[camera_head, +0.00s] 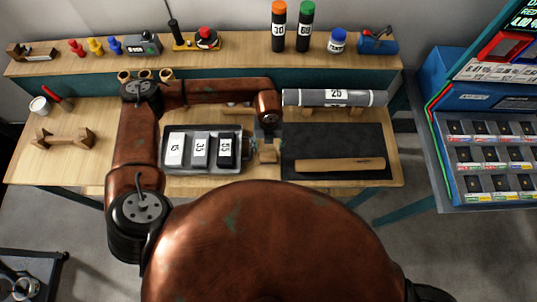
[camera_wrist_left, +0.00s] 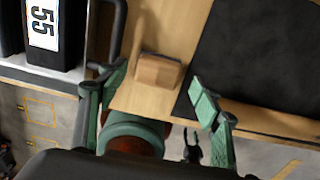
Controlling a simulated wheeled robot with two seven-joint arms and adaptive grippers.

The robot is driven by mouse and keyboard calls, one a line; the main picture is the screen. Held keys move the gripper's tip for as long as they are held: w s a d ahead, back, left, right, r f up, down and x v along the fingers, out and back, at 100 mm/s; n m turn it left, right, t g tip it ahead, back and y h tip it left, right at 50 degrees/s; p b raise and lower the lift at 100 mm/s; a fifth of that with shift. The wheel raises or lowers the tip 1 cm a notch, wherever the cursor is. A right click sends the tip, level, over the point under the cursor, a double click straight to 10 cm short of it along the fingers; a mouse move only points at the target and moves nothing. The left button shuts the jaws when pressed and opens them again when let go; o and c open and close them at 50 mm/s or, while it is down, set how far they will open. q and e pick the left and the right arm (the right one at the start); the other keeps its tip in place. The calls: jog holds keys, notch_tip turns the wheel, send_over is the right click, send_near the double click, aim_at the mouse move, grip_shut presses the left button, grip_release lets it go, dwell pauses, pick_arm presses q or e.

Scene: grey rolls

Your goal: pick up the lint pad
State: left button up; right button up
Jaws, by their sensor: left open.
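A small wooden block, which looks like the lint pad (camera_head: 268,156), sits on the bench between the grey tray and the dark mat, near the front edge.
The grey tray (camera_head: 201,172) with blocks marked 15, 35 and 55 is close on the left. The dark mat (camera_head: 340,142) with a wooden roller (camera_head: 340,165) is on the right. A grey roll marked 25 (camera_head: 358,98) lies behind it.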

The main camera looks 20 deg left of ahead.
aim_at(268, 154)
pick_arm(q)
notch_tip(268, 154, down, 2)
jog(key=shift+s+d+f, duration=0.1)
jog(key=shift+s+f, duration=0.05)
jog(key=shift+f, duration=0.05)
jog(key=f, duration=0.4)
jog(key=shift+s+f+p, duration=0.2)
jog(key=shift+s+p, duration=0.05)
jog(key=shift+p, duration=0.15)
jog(key=shift+c, duration=0.2)
jog(key=c, duration=0.9)
jog(key=shift+o, duration=0.2)
jog(key=shift+r, duration=0.15)
